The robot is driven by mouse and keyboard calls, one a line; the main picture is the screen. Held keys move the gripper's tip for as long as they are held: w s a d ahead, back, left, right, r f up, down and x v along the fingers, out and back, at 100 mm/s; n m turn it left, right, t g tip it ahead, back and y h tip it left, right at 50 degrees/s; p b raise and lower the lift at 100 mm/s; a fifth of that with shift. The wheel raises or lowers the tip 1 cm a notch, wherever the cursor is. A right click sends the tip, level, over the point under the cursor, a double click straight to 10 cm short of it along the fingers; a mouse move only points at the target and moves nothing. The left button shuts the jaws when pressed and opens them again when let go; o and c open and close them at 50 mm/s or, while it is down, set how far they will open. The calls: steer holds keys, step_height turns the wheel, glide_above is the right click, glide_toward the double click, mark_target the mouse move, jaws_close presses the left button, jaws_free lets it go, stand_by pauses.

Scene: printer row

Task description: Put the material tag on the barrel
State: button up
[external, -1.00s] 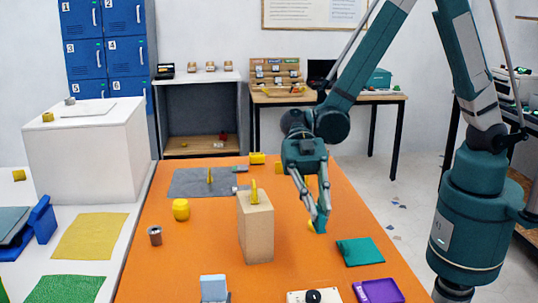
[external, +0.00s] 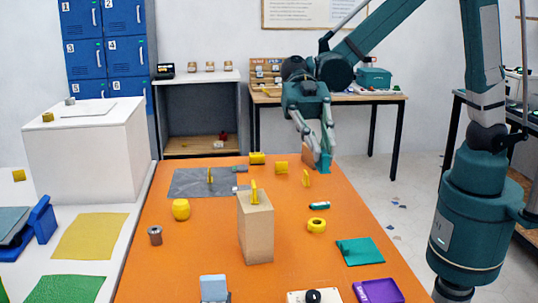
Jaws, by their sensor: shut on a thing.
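My gripper (external: 322,160) is over the far right part of the orange table, its fingers pointing down. It is shut on a small blue piece (external: 323,161) at the fingertips, partly hidden by the fingers; I cannot tell for sure that it is the material tag. A yellow barrel-shaped object (external: 181,209) stands upright on the left of the table, well apart from my gripper. I cannot tell for sure that it is the task's barrel.
A tan block (external: 256,230) with a yellow piece on top stands mid-table. A grey mat (external: 190,188) is at far left.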

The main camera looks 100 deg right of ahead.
steer(key=shift+w+d+r, duration=0.2)
steer(key=shift+w+r, duration=0.15)
steer(key=shift+r, duration=0.3)
steer(key=w+d+m+t+h, duration=0.1)
steer(key=w+d+m+t, duration=0.3)
steer(key=w, duration=0.5)
steer(key=w+d+m+t, duration=0.1)
steer(key=w+d, duration=0.6)
steer(key=w, duration=0.2)
steer(key=m+t+h+p, duration=0.1)
steer(key=m+t+h, duration=0.2)
steer(key=m+t, duration=0.15)
glide_above(184, 200)
step_height(184, 200, down, 10)
steer(key=shift+d+f, duration=0.1)
steer(key=shift+f, duration=0.55)
steer(key=shift+f+b, duration=0.7)
steer(key=shift+f, duration=2.4)
steer(key=shift+f, duration=0.1)
steer(key=shift+f+b, duration=0.45)
steer(key=shift+f, duration=1.3)
